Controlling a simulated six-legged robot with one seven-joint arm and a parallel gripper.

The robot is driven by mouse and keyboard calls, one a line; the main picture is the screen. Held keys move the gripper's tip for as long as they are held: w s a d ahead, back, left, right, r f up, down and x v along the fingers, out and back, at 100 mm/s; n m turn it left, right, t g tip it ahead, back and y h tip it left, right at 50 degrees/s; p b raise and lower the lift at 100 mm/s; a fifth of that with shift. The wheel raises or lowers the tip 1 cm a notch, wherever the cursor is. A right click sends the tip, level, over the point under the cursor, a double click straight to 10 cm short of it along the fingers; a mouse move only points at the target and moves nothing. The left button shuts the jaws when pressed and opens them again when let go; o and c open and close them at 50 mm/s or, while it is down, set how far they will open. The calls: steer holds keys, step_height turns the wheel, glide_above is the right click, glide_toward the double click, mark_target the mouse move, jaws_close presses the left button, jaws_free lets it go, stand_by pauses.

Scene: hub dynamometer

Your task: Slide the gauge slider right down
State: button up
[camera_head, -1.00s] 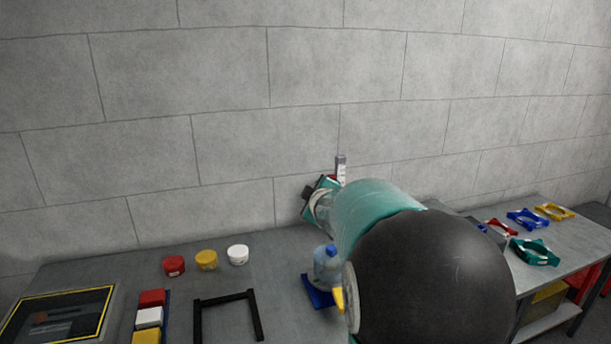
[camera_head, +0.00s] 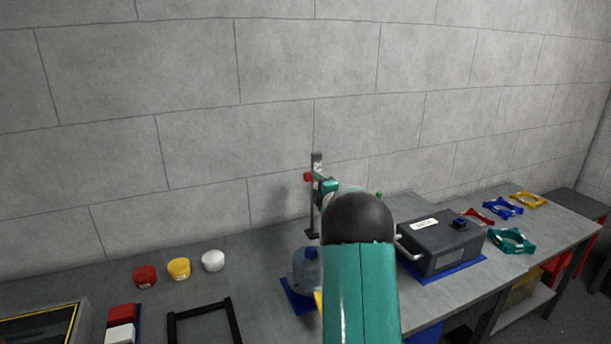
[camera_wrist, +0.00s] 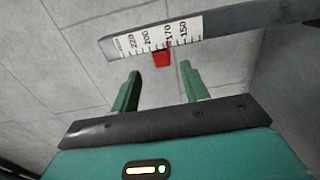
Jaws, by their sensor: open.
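The gauge is an upright grey post (camera_head: 317,161) with a dark foot, standing at the back of the bench near the wall. Its red slider (camera_head: 309,177) sits high on the post. In the wrist view the white number scale (camera_wrist: 133,42) runs across the top, and the red slider (camera_wrist: 162,58) is close to the 170 mark. My gripper (camera_wrist: 160,74) is open, with two green fingers apart. The slider appears between the fingertips in the picture, just past them; I see no contact. In the head view my arm partly hides my gripper.
A dark box with a handle (camera_head: 440,246) is to the right. Red, yellow and white (camera_head: 213,261) tubs and a black frame (camera_head: 204,307) are to the left. The wall is close behind.

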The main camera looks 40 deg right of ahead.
mark_target(308, 177)
steer(key=x, duration=0.9)
steer(key=shift+w, duration=0.25)
steer(key=shift+f, duration=0.15)
